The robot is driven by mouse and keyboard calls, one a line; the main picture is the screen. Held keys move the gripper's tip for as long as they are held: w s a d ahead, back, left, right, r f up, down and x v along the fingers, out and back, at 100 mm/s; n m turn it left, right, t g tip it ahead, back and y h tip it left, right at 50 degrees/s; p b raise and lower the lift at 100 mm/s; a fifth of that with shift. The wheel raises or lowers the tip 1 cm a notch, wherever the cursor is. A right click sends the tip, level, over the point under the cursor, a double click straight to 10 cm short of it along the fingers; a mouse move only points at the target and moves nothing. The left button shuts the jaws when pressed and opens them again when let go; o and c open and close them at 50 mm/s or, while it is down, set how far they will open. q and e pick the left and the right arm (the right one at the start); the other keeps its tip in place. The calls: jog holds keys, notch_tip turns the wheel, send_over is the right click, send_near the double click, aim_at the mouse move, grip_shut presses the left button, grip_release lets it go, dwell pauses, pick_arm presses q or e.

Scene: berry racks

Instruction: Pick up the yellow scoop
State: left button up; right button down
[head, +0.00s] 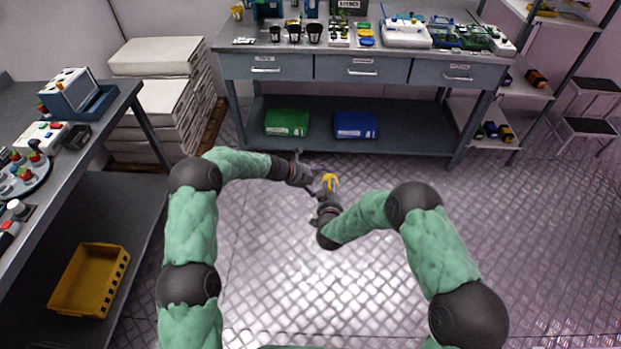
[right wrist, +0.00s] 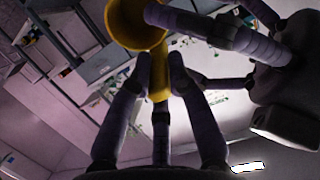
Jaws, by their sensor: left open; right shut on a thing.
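The yellow scoop (head: 329,179) is in the air above the floor, in the middle of the head view. My right gripper (head: 327,194) is shut on its handle; the right wrist view shows the fingers (right wrist: 159,72) on either side of the handle, with the round scoop bowl (right wrist: 133,22) beyond the fingertips. My left gripper (head: 314,169) is open, just left of the scoop. In the right wrist view one of its fingers reaches close to the bowl; I cannot tell whether it touches.
A grey workbench (head: 290,68) with pots and devices stands at the back. A green bin (head: 287,122) and a blue bin (head: 355,125) are on its lower shelf. A side table (head: 100,112) is at left, with a yellow crate (head: 88,279) below. The floor between is clear.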

pick_arm(q)
jog(key=shift+x, duration=2.6)
